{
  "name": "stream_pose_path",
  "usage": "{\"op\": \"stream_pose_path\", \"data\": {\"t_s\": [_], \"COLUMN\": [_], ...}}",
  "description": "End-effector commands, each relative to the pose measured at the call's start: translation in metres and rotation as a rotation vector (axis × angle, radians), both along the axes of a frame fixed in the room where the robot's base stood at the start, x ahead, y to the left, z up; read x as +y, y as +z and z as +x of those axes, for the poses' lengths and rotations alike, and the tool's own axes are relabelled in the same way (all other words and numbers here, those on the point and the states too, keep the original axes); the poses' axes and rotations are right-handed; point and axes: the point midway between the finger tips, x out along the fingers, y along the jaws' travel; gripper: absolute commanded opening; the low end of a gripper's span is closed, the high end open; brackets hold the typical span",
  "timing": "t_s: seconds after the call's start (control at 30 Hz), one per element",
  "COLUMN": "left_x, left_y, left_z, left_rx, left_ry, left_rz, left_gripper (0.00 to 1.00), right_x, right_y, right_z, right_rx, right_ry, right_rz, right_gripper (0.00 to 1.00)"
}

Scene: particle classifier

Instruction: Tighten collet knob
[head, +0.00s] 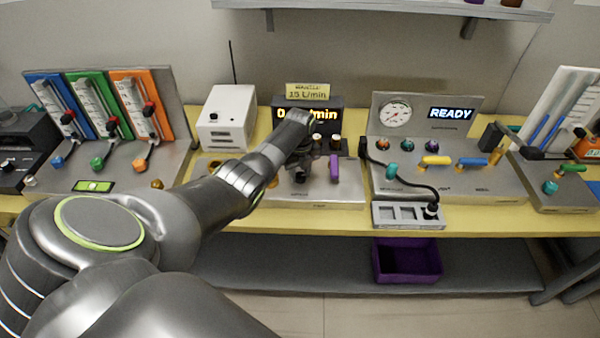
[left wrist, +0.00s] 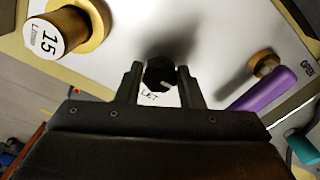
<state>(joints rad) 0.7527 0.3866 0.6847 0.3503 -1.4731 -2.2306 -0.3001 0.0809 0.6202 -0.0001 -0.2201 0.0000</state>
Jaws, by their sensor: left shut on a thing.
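The collet knob (left wrist: 160,74) is a small black knob on a light panel in the left wrist view, with a partly covered label beside it. My left gripper (head: 300,168) reaches down over the grey panel in the middle of the bench. In the left wrist view its two dark fingers stand on either side of the knob, shut on it. In the head view the gripper and arm hide most of the knob. My right gripper is not in view.
A purple lever (head: 334,168) stands just right of the gripper. A brass part marked 15 (left wrist: 55,38) is near it in the wrist view. A READY panel (head: 451,114) is to the right, a white box (head: 226,118) to the left. A purple bin (head: 407,260) is below.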

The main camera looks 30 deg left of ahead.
Motion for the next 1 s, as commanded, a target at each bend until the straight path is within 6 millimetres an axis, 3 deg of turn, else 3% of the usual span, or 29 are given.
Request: {"op": "stream_pose_path", "data": {"t_s": [0.07,0.1,0.27,0.67,1.0], "left_x": [0.000,0.000,0.000,0.000,0.001], "left_y": [0.002,0.002,0.001,0.006,0.058], "left_z": [0.002,0.002,0.001,0.001,0.001], "left_rx": [-0.004,-0.004,-0.004,-0.002,-0.006], "left_ry": [0.000,0.000,0.001,0.002,0.001], "left_rz": [0.000,0.000,0.000,0.000,0.002], "left_gripper": [0.11,0.35,0.56,0.56,0.56], "right_x": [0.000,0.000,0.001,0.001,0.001], "right_y": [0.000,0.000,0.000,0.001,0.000], "right_z": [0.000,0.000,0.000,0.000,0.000], "right_rx": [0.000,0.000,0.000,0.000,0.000], "right_ry": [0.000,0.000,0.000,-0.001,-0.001], "right_rz": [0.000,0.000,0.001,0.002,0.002], "right_gripper": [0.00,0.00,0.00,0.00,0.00]}}
